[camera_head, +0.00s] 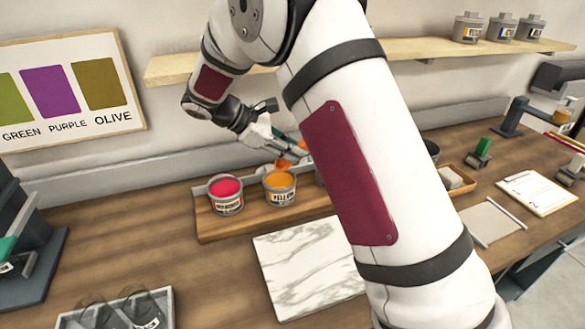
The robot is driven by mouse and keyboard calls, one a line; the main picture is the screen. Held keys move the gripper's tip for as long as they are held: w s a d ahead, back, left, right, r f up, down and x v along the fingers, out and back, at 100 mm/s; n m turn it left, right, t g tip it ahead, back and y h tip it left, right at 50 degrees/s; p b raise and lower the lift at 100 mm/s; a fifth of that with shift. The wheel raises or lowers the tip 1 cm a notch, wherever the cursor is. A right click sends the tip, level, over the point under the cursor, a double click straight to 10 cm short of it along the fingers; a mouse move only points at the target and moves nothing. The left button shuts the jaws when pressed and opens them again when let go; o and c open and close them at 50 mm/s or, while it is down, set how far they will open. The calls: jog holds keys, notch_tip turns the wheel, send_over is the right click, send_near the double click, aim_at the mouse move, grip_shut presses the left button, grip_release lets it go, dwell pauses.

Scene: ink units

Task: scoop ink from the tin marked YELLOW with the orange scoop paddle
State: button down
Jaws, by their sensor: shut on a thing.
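The tin marked YELLOW (280,190) is open and full of orange-yellow ink, standing on a wooden tray. My gripper (292,148) is above and behind this tin, partly hidden by my own arm. It is shut on the orange scoop paddle (284,164), whose orange part shows just above the far rim of the tin. I cannot tell whether the paddle touches the ink.
A tin of red-pink ink (226,193) stands close left of the yellow one on the wooden tray (240,230). A marble slab (305,265) lies in front. A wall shelf (400,47) is above and behind. My arm hides the tray's middle.

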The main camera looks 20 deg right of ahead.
aim_at(281, 160)
jog(key=shift+w+d+r, duration=0.3)
jog(key=shift+w+r, duration=0.1)
jog(key=shift+w, duration=0.2)
jog(key=shift+w+a+f+b, duration=0.15)
jog(key=shift+a+f+b, duration=0.25)
jog(key=shift+f, duration=0.65)
jog(key=shift+w+a+f+b, duration=0.15)
jog(key=shift+f+b, duration=0.3)
jog(key=shift+f, duration=0.65)
jog(key=shift+w+a+f+b, duration=0.15)
jog(key=shift+a+f+b, duration=0.25)
jog(key=shift+f, duration=0.65)
jog(key=shift+d, duration=0.1)
jog(key=shift+r, duration=0.1)
jog(key=shift+r+p, duration=0.7)
jog(key=shift+r, duration=2.8)
